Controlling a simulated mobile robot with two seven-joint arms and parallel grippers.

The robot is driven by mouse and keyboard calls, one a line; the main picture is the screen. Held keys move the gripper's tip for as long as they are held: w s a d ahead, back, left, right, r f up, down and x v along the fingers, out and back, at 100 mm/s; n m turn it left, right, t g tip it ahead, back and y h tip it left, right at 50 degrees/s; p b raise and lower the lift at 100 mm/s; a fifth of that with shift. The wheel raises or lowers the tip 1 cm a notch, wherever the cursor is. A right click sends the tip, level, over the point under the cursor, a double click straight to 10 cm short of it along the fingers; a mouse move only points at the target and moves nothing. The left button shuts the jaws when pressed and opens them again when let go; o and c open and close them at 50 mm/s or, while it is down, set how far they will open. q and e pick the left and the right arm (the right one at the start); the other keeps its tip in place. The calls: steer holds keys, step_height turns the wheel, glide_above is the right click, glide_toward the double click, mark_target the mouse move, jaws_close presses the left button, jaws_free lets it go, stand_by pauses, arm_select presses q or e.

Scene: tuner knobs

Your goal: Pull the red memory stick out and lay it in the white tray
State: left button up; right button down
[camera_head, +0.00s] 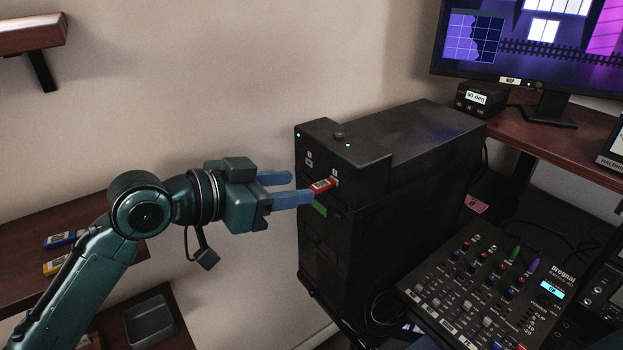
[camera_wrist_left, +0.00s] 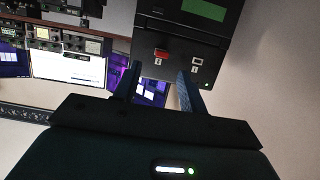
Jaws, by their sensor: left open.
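The red memory stick (camera_head: 322,185) sticks out of the front of a black tower unit (camera_head: 345,230). It also shows in the left wrist view (camera_wrist_left: 161,54), lying between the two finger lines. My left gripper (camera_head: 300,187) is open and empty, its blue fingers pointing at the tower front. In the head view the nearer fingertip overlaps the stick's outer end; I cannot tell whether they touch. In the left wrist view the fingertips (camera_wrist_left: 159,72) stand either side of it. I see no clearly white tray; a dark grey tray (camera_head: 150,322) sits on a low shelf at lower left. My right gripper is out of view.
Blue (camera_head: 60,239) and yellow (camera_head: 58,265) sticks lie on the wooden shelf at left. A mixer (camera_head: 480,290) stands right of the tower, with a monitor (camera_head: 530,40) behind. A bare wall is behind my arm.

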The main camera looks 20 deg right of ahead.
mark_target(323, 183)
arm_select(q)
steer(key=shift+p+x, duration=0.3)
steer(key=shift+x, duration=2.4)
steer(key=shift+c, duration=0.3)
steer(key=shift+a, duration=0.1)
jaws_close()
